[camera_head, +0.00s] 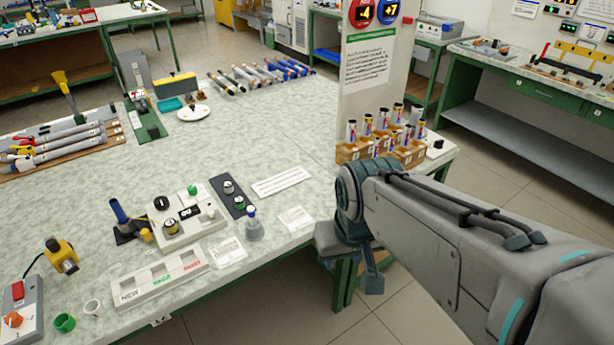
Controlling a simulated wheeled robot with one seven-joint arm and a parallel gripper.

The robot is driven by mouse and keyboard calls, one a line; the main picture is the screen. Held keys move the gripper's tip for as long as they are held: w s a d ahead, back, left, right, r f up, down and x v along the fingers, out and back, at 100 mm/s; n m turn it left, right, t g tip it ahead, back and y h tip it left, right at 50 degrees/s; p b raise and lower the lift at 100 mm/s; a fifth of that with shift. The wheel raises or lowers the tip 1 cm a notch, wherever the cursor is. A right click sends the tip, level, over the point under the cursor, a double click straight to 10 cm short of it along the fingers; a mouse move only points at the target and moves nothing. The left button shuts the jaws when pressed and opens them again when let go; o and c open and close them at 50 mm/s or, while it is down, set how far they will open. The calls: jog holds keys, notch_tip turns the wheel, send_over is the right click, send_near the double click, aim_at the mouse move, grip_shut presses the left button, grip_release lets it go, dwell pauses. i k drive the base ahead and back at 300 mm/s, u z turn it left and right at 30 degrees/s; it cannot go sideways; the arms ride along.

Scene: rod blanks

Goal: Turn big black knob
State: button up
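A white control box (187,221) stands on the worktable in the lower middle left. A round black knob (161,203) with a light mark sits at its upper left, by a small dark display (189,212). The same box carries a green button (193,190) and a yellow-and-black part (171,227). A dark panel (233,195) to its right bears a black knob (228,187) and a green-and-black one. My gripper (360,280) hangs beyond the table's right edge, well right of the box and touching nothing I can see. Its fingers are partly hidden, so their opening is unclear.
A clear conical bottle (253,224) stands right of the box. A white tray (160,278) lies in front, and a blue cylinder on a black stand (122,218) is at left. Wooden blocks with tubes (385,148) and an upright sign (372,60) stand at the table's right end.

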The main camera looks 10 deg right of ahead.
aim_at(161, 202)
jog(key=z, duration=0.1)
jog(key=i, duration=0.85)
jog(key=u, duration=0.35)
